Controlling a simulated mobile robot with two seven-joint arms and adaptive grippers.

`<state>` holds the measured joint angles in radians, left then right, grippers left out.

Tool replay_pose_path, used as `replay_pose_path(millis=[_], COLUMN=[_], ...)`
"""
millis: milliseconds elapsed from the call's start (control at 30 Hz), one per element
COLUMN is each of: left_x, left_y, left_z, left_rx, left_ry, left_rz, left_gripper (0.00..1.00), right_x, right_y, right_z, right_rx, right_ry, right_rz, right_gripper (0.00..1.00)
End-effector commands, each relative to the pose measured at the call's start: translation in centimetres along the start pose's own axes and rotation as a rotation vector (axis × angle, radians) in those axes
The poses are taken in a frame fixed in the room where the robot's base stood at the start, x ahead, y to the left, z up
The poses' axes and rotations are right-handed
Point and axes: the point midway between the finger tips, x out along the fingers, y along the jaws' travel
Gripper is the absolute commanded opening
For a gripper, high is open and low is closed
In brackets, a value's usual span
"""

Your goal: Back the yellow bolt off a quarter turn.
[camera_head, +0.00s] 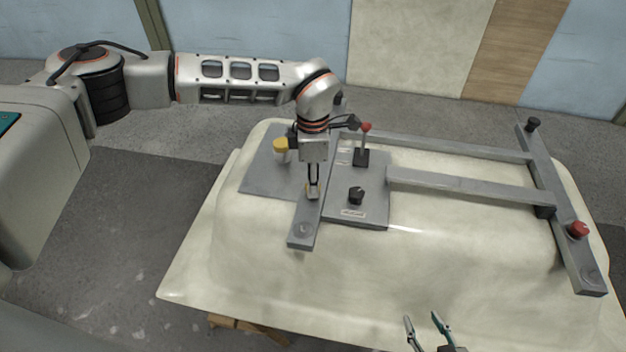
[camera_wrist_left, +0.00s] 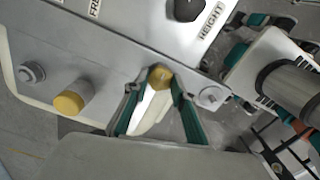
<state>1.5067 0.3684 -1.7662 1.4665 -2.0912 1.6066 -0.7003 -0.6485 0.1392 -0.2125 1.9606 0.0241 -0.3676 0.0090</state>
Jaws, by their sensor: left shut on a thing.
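The yellow bolt, a round yellow cap on a grey stem (camera_head: 281,144), stands on the grey fixture at the far left of the tub shell, left of my left gripper (camera_head: 313,190). It also shows in the left wrist view (camera_wrist_left: 69,103), apart from the fingers. My left gripper points down at the grey bar (camera_head: 303,230), its green fingers (camera_wrist_left: 158,110) on either side of a pale piece (camera_wrist_left: 148,112) with a round brass-coloured end (camera_wrist_left: 160,77). What lies under that piece is hidden. My right gripper (camera_head: 425,328) is open and empty at the bottom edge.
The cream tub shell (camera_head: 400,265) carries a grey plate with a black knob (camera_head: 356,195) and a red-topped lever (camera_head: 364,128). Two grey rails run right to a crossbar (camera_head: 563,205) with a red knob (camera_head: 578,230). The shell's front is clear.

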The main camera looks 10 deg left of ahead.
Motion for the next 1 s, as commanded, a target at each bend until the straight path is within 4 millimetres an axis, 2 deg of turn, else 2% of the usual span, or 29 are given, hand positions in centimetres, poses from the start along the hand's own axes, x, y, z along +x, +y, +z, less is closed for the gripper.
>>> replay_pose_path(millis=[467,500,533,867,1000], left_x=[-0.14,-0.15,-0.15,-0.10,-1.01], left_y=[0.08,0.08,0.08,0.04,0.11], left_z=[0.04,0.05,0.05,0.01,0.02], left_rx=[-0.012,-0.011,-0.011,-0.011,-0.011], left_ry=[-0.001,-0.002,-0.002,-0.001,-0.001], left_rz=[0.002,0.002,0.002,0.001,0.003], left_gripper=[0.04,0.36,0.42,0.42,0.42], right_x=[-0.01,-0.01,-0.01,-0.04,-0.04], right_y=[0.01,0.01,0.01,0.14,0.12], right_z=[-0.04,-0.04,-0.05,-0.05,-0.03], right_rx=[0.000,0.000,0.000,-0.003,-0.003], right_ry=[0.001,0.001,0.001,0.000,0.000], right_rz=[0.000,0.000,0.000,0.001,0.001], right_gripper=[0.40,0.40,0.40,0.40,0.40])
